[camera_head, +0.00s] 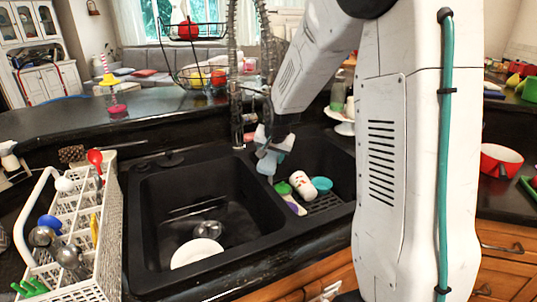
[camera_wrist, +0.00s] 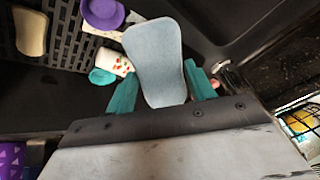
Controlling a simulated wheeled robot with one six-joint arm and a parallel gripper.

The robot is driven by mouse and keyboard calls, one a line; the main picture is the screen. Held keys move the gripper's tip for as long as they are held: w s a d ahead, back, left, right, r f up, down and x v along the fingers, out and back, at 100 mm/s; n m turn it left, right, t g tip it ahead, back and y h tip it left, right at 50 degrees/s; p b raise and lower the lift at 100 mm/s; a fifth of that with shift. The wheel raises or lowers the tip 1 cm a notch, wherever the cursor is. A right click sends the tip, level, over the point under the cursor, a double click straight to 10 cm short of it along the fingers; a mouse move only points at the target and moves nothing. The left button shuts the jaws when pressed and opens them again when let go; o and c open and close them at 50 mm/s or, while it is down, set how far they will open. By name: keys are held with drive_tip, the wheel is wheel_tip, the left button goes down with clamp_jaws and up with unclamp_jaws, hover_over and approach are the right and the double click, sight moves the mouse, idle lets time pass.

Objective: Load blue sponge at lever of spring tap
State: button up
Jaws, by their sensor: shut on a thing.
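The blue sponge (camera_wrist: 158,60) is pale blue and oblong, held between the two teal fingers of my gripper (camera_wrist: 161,88). In the head view, the sponge (camera_head: 267,164) hangs below my gripper (camera_head: 270,147), over the right basin near the divider. My gripper is shut on it. The spring tap (camera_head: 235,75) rises behind the sink, left of my gripper, its coiled hose arching up out of view. Its lever cannot be made out clearly. A shiny metal piece (camera_wrist: 227,76) beside the right finger in the wrist view may belong to the tap.
The right basin holds a white patterned cup (camera_head: 300,184), a teal item (camera_head: 321,184) and other small things on a grate. The left basin (camera_head: 150,225) holds a white plate (camera_head: 196,252). A white dish rack (camera_head: 82,235) stands left. My arm hides part of the right side.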

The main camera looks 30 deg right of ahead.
drive_tip(key=shift+s+a, duration=0.3)
drive_tip(key=shift+s, duration=0.6)
drive_tip(key=shift+s+a, duration=0.25)
drive_tip(key=shift+s, duration=0.6)
drive_tip(key=shift+s+a, duration=0.3)
drive_tip(key=shift+s, duration=0.6)
approach(273, 169)
drive_tip(key=shift+s+a+f, duration=0.1)
drive_tip(key=shift+s+f, duration=0.2)
drive_tip(key=shift+s, duration=0.2)
drive_tip(key=shift+s+a+f, duration=0.15)
drive_tip(key=shift+s+f, duration=0.15)
drive_tip(key=shift+s, duration=0.2)
drive_tip(key=shift+s, duration=0.1)
